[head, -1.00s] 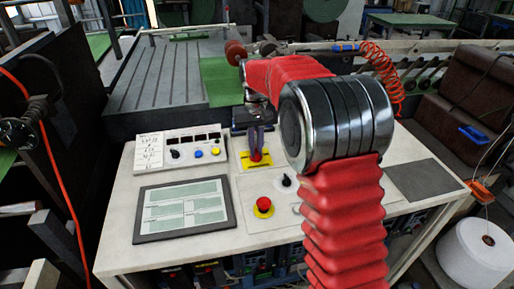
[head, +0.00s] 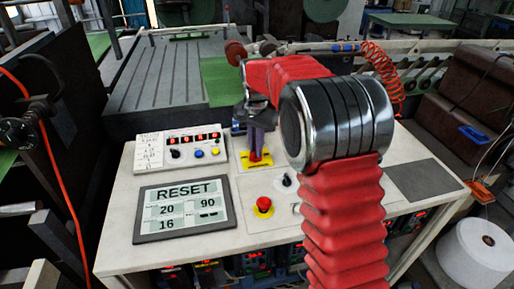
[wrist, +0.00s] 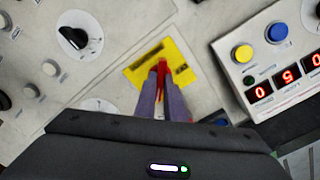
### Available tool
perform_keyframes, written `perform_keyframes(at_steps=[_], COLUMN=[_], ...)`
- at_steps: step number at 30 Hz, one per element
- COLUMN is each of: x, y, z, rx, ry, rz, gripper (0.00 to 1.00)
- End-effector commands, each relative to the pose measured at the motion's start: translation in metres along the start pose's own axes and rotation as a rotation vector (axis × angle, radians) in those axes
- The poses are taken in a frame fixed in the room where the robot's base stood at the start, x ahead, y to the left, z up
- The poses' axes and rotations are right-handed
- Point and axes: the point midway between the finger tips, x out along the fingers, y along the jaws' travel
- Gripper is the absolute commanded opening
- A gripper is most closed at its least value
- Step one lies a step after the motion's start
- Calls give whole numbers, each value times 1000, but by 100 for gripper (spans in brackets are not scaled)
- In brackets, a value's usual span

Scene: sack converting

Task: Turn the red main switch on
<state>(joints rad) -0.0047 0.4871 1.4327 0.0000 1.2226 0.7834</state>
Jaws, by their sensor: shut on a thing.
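The red main switch (wrist: 162,72) sits on a yellow plate (wrist: 178,62) on the console top. In the head view the red of the switch (head: 256,156) shows just under my fingertips, above its yellow plate (head: 262,161). My gripper (wrist: 162,75) is shut on the switch's red handle, a purple-grey finger on each side. In the head view my gripper (head: 257,150) reaches down onto it from above. The fingers hide part of the handle. The display panel (head: 184,208) is lit and reads RESET with numbers under it.
A small control box (head: 190,148) with lit red digits stands left of the switch. A red mushroom button (head: 264,204) on a yellow ring and a black knob (head: 287,180) are nearer the front. A dark flat pad (head: 422,180) lies at the right.

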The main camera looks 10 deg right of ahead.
Motion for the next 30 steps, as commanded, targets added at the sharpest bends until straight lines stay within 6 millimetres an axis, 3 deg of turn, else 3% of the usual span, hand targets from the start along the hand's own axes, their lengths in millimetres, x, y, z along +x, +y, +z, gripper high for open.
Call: perform_keyframes(at_steps=[14, 15, 23, 30], x=[-2, -2, -1, -1], y=[-1, -1, -1, 0], z=[-1, -1, -1, 0], rx=[24, 24, 23, 22], ry=[5, 5, 2, 1], rz=[-4, -4, -2, -1], gripper=[0, 10, 28, 28])
